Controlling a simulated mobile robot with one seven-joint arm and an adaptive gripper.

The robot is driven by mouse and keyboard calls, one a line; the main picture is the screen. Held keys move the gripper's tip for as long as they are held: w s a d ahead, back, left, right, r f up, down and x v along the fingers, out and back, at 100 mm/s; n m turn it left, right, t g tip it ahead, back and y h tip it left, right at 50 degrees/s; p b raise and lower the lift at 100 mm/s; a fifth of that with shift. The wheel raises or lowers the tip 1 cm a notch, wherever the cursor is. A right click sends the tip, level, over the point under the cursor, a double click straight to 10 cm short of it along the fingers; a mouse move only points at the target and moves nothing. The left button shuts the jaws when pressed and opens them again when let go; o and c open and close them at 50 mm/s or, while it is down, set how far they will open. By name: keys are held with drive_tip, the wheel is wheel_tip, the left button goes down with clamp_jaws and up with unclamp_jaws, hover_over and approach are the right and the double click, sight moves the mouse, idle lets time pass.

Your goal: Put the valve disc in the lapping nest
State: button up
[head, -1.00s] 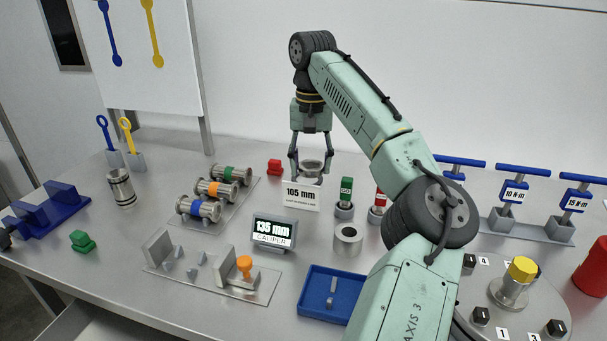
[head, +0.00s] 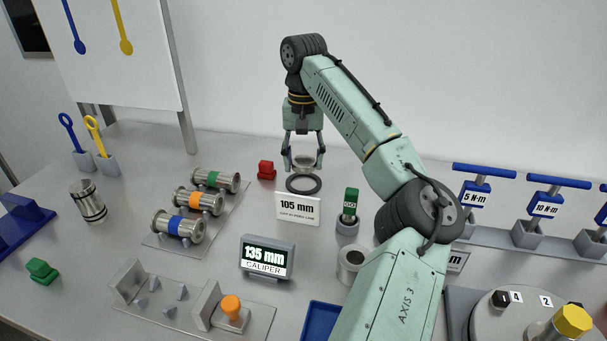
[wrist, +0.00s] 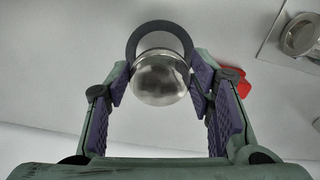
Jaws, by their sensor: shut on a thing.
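My gripper (head: 304,166) is shut on a shiny, rounded metal piece, which I take to be the valve disc (head: 305,162). The disc is held between the two fingers, above the table. In the wrist view the disc (wrist: 160,78) sits between the purple finger pads, its domed face showing. A flat dark ring (head: 303,185) lies on the table just below the disc, behind the 105 mm sign; the wrist view shows part of this ring (wrist: 160,33) beyond the disc. I cannot tell which thing is the lapping nest.
The 105 mm sign (head: 297,208) and caliper display (head: 267,258) stand in front. Several banded metal spools (head: 178,228) lie left, a red block (head: 267,170) behind them. A GO gauge (head: 350,205) and hollow metal cylinder (head: 352,262) stand right, near my arm.

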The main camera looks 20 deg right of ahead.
sight(304, 163)
wheel_tip(304, 163, down, 5)
drive_tip(key=shift+r, duration=0.2)
drive_tip(key=o, duration=1.6)
drive_tip(key=shift+o, duration=0.2)
drive_tip(key=shift+r, duration=0.1)
wheel_tip(304, 163, up, 12)
drive_tip(key=shift+f, duration=0.1)
